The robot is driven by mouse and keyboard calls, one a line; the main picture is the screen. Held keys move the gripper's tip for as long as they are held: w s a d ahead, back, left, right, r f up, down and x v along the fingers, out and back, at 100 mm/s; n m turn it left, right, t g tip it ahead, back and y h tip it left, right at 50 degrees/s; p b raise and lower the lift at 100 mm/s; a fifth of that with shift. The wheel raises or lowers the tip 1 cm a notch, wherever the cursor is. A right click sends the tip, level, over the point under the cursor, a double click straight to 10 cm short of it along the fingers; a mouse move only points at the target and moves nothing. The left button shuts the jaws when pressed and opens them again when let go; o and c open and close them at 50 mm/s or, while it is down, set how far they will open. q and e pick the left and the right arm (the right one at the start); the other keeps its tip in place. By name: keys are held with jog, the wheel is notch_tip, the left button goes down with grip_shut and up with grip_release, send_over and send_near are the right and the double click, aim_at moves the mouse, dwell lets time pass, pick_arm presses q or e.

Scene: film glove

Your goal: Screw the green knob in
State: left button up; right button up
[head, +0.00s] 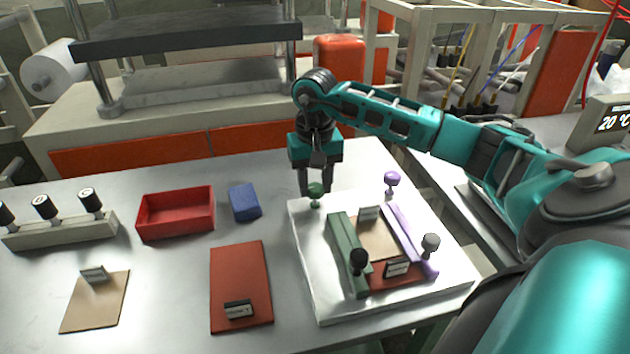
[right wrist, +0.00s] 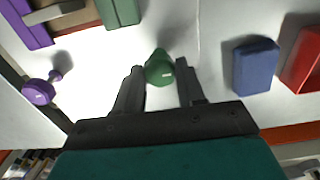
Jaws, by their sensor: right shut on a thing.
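The green knob (head: 315,190) stands at the far left corner of the white plate (head: 313,273). My right gripper (head: 316,186) comes down over it from above, with a finger on each side. In the right wrist view the green knob (right wrist: 159,70) sits between the fingertips of my right gripper (right wrist: 160,75), which is shut on it. The knob's lower end is hard to make out, so I cannot tell how deep it sits. My left gripper is not in view.
On the plate are a green bar (head: 346,250), a purple bar (head: 405,232), a purple knob (head: 392,179), a grey knob (head: 430,242) and a black knob (head: 358,258). A blue block (head: 244,202) and a red tray (head: 176,214) lie to the left.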

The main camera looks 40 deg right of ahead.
aim_at(315, 187)
jog(key=shift+m, duration=0.3)
jog(key=m, duration=0.3)
jog(key=shift+m, duration=0.4)
jog(key=m, duration=0.9)
jog(key=shift+m, duration=2.2)
jog(key=o, duration=1.1)
jog(key=shift+c, duration=0.2)
notch_tip(315, 187, up, 13)
